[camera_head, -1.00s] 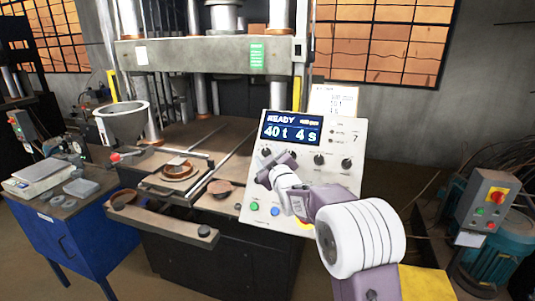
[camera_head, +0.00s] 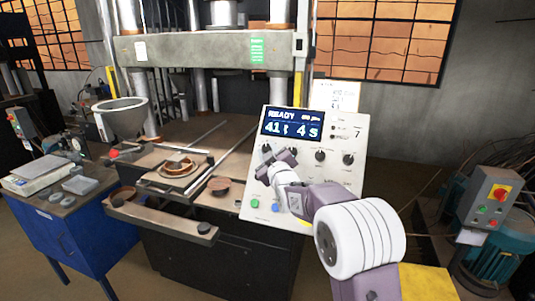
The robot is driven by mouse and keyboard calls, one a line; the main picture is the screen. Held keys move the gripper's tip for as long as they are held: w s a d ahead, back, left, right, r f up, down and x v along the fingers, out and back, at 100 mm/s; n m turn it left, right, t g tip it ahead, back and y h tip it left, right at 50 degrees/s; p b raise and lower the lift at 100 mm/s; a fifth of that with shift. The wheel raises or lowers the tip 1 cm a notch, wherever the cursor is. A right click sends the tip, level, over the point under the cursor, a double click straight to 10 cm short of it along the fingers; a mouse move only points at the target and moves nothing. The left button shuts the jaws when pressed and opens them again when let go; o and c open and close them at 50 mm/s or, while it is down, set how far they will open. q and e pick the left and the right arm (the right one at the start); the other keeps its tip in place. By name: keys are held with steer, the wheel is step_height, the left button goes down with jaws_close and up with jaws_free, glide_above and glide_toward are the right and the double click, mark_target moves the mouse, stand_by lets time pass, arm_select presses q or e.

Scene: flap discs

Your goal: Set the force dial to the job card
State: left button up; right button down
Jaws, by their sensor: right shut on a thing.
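The control panel (camera_head: 346,176) stands right of the press. Its blue display (camera_head: 291,126) reads READY, 41 t and 4 s. My right gripper (camera_head: 271,160) is at the leftmost black knob (camera_head: 266,148) in the row under the display. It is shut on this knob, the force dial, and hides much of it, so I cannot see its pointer. My left gripper is not in view.
Green and blue buttons (camera_head: 255,203) sit low on the panel, close to my right wrist. The press (camera_head: 200,50) with its sliding tray and discs is to the left. A blue cabinet (camera_head: 85,235) with a scale stands far left, and a motor unit (camera_head: 490,210) far right.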

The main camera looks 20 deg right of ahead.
steer(key=shift+a+f+m+h+b, duration=0.15)
steer(key=shift+f+m+h+b, duration=0.4)
steer(key=shift+b, duration=0.3)
steer(key=shift+a+m+h+b, duration=0.1)
steer(key=shift+m+h+b, duration=0.15)
steer(key=shift+m+b, duration=0.25)
steer(key=shift+r+m+t+h, duration=0.1)
steer(key=shift+m+t+h, duration=0.2)
steer(key=shift+m+h, duration=0.15)
steer(key=shift+w+a+r+m+h, duration=0.1)
steer(key=shift+m+h, duration=0.65)
steer(key=shift+m, duration=0.15)
steer(key=shift+m+h+p, duration=0.55)
steer(key=shift+m+h, duration=0.65)
steer(key=shift+m, duration=0.1)
steer(key=c, duration=1.1)
jaws_free()
steer(key=shift+r, duration=0.15)
